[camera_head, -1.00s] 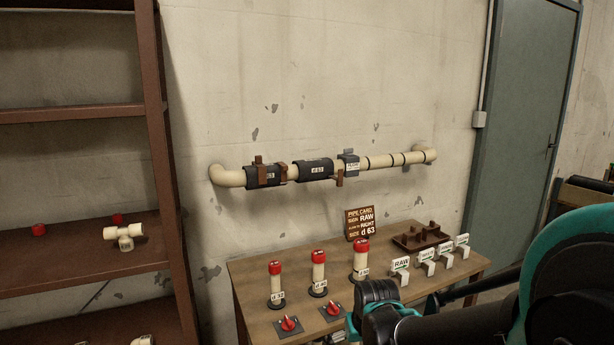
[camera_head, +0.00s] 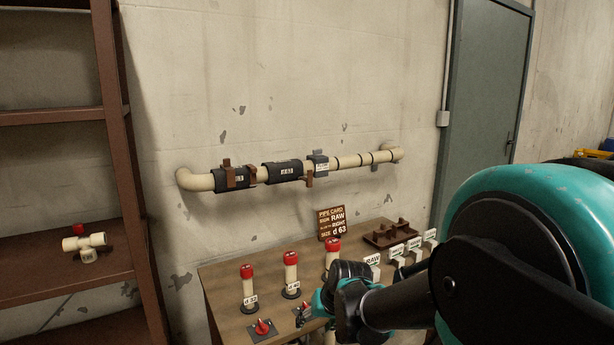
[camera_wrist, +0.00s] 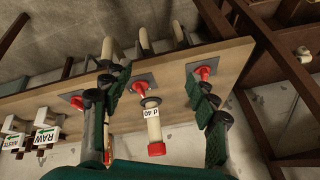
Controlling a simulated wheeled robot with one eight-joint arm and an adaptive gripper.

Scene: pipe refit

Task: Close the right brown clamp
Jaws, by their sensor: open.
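A cream pipe (camera_head: 345,162) runs along the wall with two black sleeves. The right brown clamp (camera_head: 308,178) sits at the right end of the second sleeve (camera_head: 283,171), with a brown piece hanging below the pipe. Another brown clamp (camera_head: 228,174) is on the left sleeve, its brown piece standing above the pipe. My gripper (camera_wrist: 155,80) is open in the wrist view, with a red-capped post (camera_wrist: 153,125) seen between its fingers.
The wooden bench (camera_head: 225,290) holds several red-capped posts, red knobs (camera_head: 262,327), a brown tray (camera_head: 392,233) and labelled white holders. A pipe card (camera_head: 331,223) stands at its back. Brown shelving (camera_head: 118,130) is at the left, a grey-green door (camera_head: 487,110) at the right.

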